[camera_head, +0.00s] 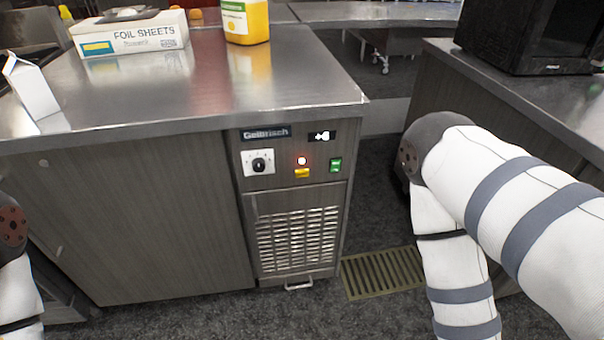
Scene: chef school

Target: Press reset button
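The control panel (284,136) is on the front of a steel-topped counter unit in the middle of the view. I cannot read which of these is the reset button. My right arm comes in from the right, apart from the panel, and bends downward; its gripper is out of frame. Only a bit of my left arm shows at the left edge, without its gripper.
On the steel countertop (200,95) stand a foil sheets box (130,35), a yellow container (246,20) and a white carton (31,88). A vent grille (297,240) is below the panel. A black microwave (530,35) stands on the right counter. Floor before the panel is clear, with a drain grate (382,273).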

